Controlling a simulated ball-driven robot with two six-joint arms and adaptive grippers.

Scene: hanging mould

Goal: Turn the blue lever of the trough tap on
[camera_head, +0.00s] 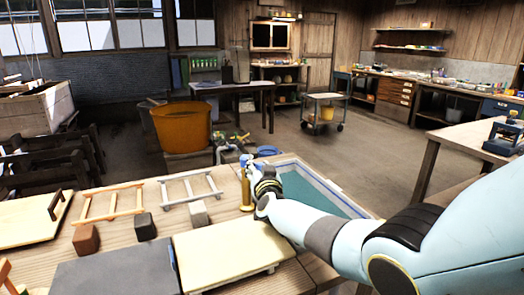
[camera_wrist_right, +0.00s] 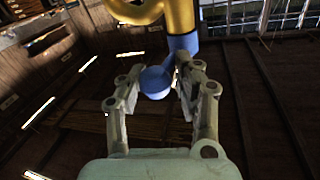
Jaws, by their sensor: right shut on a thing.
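The brass trough tap (camera_head: 246,192) stands upright at the near left side of the trough (camera_head: 347,197), which holds greenish water. In the right wrist view the gold tap body (camera_wrist_right: 181,18) curves across the top. Its blue lever (camera_wrist_right: 156,83) has a rounded end and a blue part joining the tap. My right gripper (camera_wrist_right: 158,76) has its fingers on either side of the lever and is shut on it. In the head view my right gripper (camera_head: 257,170) is beside the tap top, and the lever is small and partly hidden there. My left gripper is not in view.
Wooden frames (camera_head: 190,187), small blocks (camera_head: 86,239) and a pale board on legs (camera_head: 225,250) lie on the bench left of and before the tap. An orange tub (camera_head: 181,127) stands behind. Open floor lies beyond the trough.

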